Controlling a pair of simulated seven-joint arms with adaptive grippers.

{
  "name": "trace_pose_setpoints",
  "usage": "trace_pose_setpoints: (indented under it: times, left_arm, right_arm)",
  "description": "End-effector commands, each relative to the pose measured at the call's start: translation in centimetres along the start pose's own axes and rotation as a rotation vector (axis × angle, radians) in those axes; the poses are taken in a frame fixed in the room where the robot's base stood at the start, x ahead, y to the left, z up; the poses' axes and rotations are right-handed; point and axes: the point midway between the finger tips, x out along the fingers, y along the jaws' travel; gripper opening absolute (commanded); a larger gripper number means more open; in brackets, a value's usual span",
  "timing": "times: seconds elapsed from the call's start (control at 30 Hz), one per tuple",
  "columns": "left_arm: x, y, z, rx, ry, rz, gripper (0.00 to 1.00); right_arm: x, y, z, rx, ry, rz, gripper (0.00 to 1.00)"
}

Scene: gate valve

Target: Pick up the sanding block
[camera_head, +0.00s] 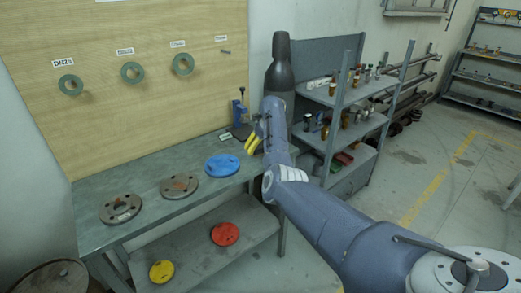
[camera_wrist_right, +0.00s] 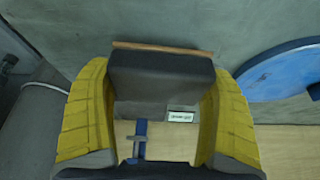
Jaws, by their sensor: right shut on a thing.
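The sanding block (camera_wrist_right: 160,78) is a dark grey block with a thin brown layer along one edge. It fills the space between the two yellow fingers of my right gripper (camera_wrist_right: 157,108) in the right wrist view. The fingers are shut on its two sides. In the head view my right gripper (camera_head: 252,142) is over the back right part of the workbench (camera_head: 150,222), near the blue disc. I cannot make out the block clearly there, nor tell its height above the bench. My left gripper is not in view.
A blue disc (camera_head: 222,165) and two rusty flanges (camera_head: 179,186) lie on the bench. A blue stand (camera_head: 238,112) is behind my gripper. A dark cylinder (camera_head: 281,72) and a shelf rack (camera_head: 345,95) stand to the right. Red (camera_head: 225,233) and yellow (camera_head: 161,271) discs lie below.

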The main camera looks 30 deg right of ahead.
Motion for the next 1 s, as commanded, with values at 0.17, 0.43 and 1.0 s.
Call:
trace_pose_setpoints:
  times: [0.17,0.43,1.0]
  left_arm:
    - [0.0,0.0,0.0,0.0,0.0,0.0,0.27]
    - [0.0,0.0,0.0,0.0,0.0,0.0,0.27]
    - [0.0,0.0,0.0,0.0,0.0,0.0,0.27]
  right_arm:
    - [-2.7,0.0,-1.2,0.0,0.005,0.0,0.52]
    - [-8.5,0.0,-3.6,0.0,0.005,0.0,0.52]
    - [-16.6,0.0,-6.9,0.0,0.001,-0.001,0.52]
